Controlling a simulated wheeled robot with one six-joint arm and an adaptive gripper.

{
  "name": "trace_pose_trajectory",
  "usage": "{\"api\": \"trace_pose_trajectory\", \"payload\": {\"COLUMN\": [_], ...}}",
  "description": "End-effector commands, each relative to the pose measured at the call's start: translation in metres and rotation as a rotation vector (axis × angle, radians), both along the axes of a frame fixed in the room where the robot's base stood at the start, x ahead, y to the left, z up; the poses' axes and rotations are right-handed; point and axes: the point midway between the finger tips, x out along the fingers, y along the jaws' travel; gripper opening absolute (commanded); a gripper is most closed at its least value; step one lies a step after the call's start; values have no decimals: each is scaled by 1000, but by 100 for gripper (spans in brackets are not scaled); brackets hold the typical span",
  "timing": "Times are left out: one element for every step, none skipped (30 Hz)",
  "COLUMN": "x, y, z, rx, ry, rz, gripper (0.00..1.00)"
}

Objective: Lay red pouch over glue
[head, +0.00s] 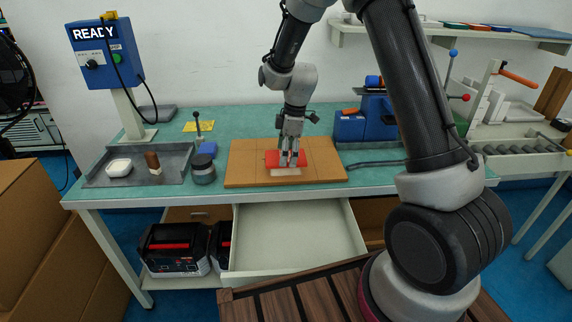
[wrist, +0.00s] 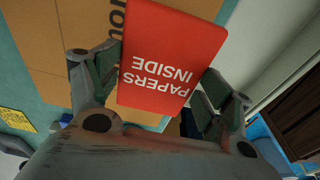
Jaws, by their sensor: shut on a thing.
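The red pouch (head: 272,158) shows at the brown cardboard sheet (head: 240,172) on the bench. In the wrist view the pouch (wrist: 172,45) carries white lettering, "PAPERS INSIDE", and its near end lies between the two fingers. My gripper (head: 288,164) is shut on the pouch, pointing down over the middle of the cardboard. In the wrist view my gripper (wrist: 160,80) has a finger at each side edge of the pouch. A pale strip (head: 286,173) shows just in front of the pouch; I cannot tell whether it is glue. I cannot tell whether the pouch touches the cardboard.
A grey tray (head: 110,178) with a white block and a brown-handled brush lies at left, beside a grey jar (head: 203,170). A blue machine (head: 370,122) stands at back right. An open drawer (head: 295,235) juts out below the bench front.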

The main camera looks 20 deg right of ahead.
Motion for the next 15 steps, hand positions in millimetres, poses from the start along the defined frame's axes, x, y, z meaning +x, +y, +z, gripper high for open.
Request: {"api": "trace_pose_trajectory", "payload": {"x": [0,0,0,0,0,0,0,0,0,0,0,0,0,0,0], "y": [0,0,0,0,0,0,0,0,0,0,0,0,0,0,0], "z": [-4,-6,-10,-12,-16,-21,-25,-31,-37,-41,-43,-45,-45,-45,-45], "rx": [0,0,0,0,-1,-1,-1,-1,-1,-1,0,0,0,0,0], "ry": [0,-1,-1,0,1,1,1,2,3,0,-1,-1,-2,-2,-2], "rz": [0,0,0,0,-1,-1,-2,-3,-3,-2,-1,-1,-1,-1,-1], "gripper": [56,56,56,56,56,56,56,56,56,56,56,56,56,56,56]}}
